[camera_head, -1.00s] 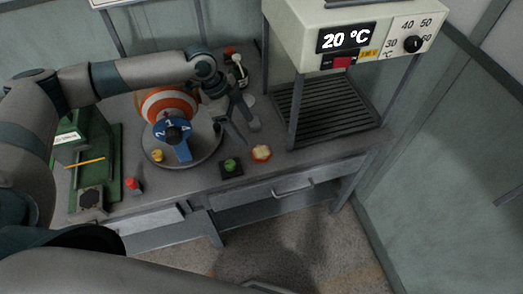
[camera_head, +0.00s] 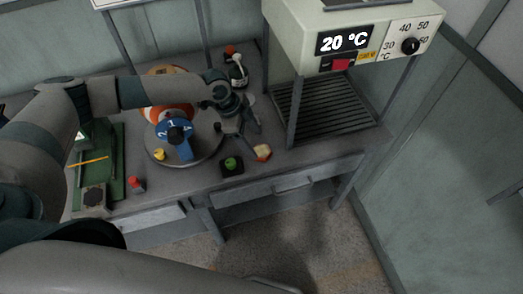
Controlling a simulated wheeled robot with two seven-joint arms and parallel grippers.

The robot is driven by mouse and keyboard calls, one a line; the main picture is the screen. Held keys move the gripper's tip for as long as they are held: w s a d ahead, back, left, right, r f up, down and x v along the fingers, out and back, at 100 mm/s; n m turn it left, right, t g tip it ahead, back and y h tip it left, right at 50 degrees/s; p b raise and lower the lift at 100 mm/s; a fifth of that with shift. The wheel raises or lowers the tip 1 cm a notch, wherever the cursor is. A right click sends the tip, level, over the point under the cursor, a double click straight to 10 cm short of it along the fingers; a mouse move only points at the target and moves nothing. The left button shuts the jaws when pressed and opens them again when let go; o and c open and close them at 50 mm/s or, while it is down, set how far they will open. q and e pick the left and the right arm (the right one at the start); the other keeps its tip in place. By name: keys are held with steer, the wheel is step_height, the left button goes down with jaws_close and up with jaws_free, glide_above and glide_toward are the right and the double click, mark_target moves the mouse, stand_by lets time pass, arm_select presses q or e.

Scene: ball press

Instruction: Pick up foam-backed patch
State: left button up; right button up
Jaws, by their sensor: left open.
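The foam-backed patch (camera_head: 263,153), a small cream and orange-red piece, lies on the grey bench near its front edge, right of a green button. My left gripper (camera_head: 250,139) points down over the bench just behind the patch. Its jaws are open and nothing shows between them. The fingertips come close to the far side of the patch; I cannot tell whether they touch it. My right gripper is out of view.
A round plate (camera_head: 205,150) with an orange-white ball and blue dial (camera_head: 182,150) stands left. The green button (camera_head: 231,164) sits on a black base. A heater box (camera_head: 315,22) reading 20 °C stands over a grate (camera_head: 325,108). A small bottle (camera_head: 238,70) stands behind.

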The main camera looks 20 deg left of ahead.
mark_target(261, 151)
arm_select(q)
steer(key=shift+p+x, duration=0.45)
steer(key=shift+x, duration=1.65)
steer(key=c, duration=1.1)
